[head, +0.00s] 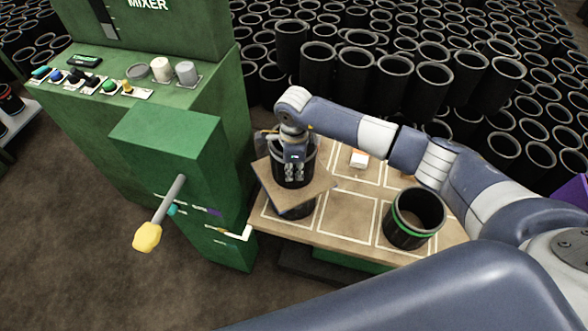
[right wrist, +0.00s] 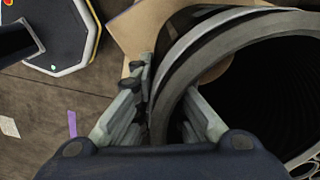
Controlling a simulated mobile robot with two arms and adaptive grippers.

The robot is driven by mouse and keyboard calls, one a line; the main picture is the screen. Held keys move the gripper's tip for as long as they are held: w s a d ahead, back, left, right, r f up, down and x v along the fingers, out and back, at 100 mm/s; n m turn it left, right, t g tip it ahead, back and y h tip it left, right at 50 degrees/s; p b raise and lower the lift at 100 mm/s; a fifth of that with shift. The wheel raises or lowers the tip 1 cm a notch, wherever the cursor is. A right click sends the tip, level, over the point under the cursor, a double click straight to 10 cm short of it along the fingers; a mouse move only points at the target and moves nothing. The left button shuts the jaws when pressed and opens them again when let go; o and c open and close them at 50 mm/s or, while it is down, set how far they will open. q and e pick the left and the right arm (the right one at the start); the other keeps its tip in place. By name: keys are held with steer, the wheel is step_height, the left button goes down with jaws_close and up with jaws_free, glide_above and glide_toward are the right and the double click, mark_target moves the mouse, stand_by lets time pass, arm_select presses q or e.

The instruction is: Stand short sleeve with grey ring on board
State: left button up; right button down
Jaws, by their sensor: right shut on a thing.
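My right gripper (head: 294,172) is shut on the wall of a short black sleeve (head: 280,171) with a grey ring. In the right wrist view, one finger of the gripper (right wrist: 165,112) is outside the sleeve wall and one inside; the grey band shows on the sleeve (right wrist: 185,60). The sleeve is upright over the square brown board (head: 317,187). The gripper hides part of it, and I cannot tell whether its bottom touches the board. The board lies across the top of another black sleeve (head: 301,209) on the table. My left gripper is not in view.
A black sleeve with a green ring (head: 413,218) stands at the right of the white-lined table (head: 345,222). A small white item (head: 359,158) lies farther back. The green mixer (head: 170,150) with a yellow-knobbed lever (head: 147,237) is close on the left. Many black sleeves stand behind.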

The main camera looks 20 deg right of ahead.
steer(key=c, duration=1.7)
jaws_free()
steer(key=shift+r, duration=0.1)
step_height(320, 180, up, 12)
steer(key=shift+r+b, duration=0.1)
steer(key=shift+b, duration=1)
steer(key=shift+s+r, duration=0.1)
steer(key=shift+r, duration=0.4)
